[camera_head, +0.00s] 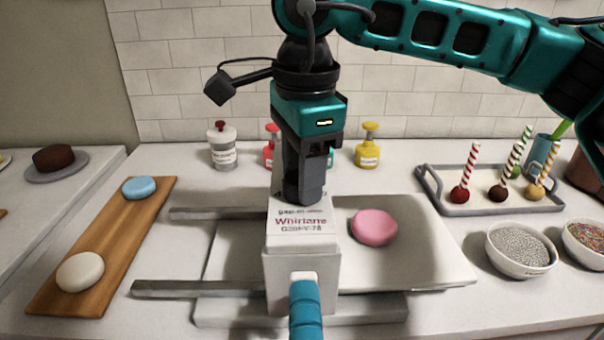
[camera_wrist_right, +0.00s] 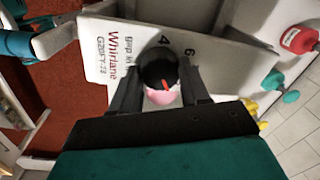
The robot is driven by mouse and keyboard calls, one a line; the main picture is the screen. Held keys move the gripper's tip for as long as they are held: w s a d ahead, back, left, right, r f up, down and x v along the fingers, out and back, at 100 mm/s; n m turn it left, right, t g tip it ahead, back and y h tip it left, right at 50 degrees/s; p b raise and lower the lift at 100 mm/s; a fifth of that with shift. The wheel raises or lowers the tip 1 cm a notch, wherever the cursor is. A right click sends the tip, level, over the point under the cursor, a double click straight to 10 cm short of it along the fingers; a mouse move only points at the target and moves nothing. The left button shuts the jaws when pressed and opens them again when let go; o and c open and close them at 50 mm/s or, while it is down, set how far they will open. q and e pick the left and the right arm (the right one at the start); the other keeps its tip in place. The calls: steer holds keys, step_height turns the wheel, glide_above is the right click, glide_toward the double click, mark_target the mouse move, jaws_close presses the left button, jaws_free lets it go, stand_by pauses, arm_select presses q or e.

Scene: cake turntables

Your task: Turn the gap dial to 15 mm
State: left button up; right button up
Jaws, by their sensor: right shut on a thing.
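The gap dial is a round black knob (camera_wrist_right: 157,68) with a red pointer line, on top of the white Whirlane machine head (camera_head: 290,262). My right gripper (camera_head: 304,198) reaches straight down onto the top of the head. In the right wrist view its two dark fingers (camera_wrist_right: 158,88) stand on either side of the knob, shut on it. The red line points toward the lower right of that view. The printed numbers 4 and 6 show beside the knob; other marks are hidden. In the head view the gripper hides the dial. My left gripper is not in view.
A blue handle (camera_head: 305,310) sticks out of the machine's front. A pink disc (camera_head: 374,227) lies on the white plate (camera_head: 432,260). A wooden board (camera_head: 115,242) with two discs is at left. Bottles (camera_head: 368,146), a cake-pop tray (camera_head: 452,207) and a sprinkle bowl (camera_head: 518,268) stand around.

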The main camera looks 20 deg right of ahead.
steer(key=shift+n, duration=1.2)
steer(key=o, duration=1.1)
steer(key=shift+c, duration=0.2)
step_height(320, 180, up, 13)
steer(key=shift+s+d+p, duration=0.15)
steer(key=shift+s+p, duration=0.25)
steer(key=shift+s, duration=0.05)
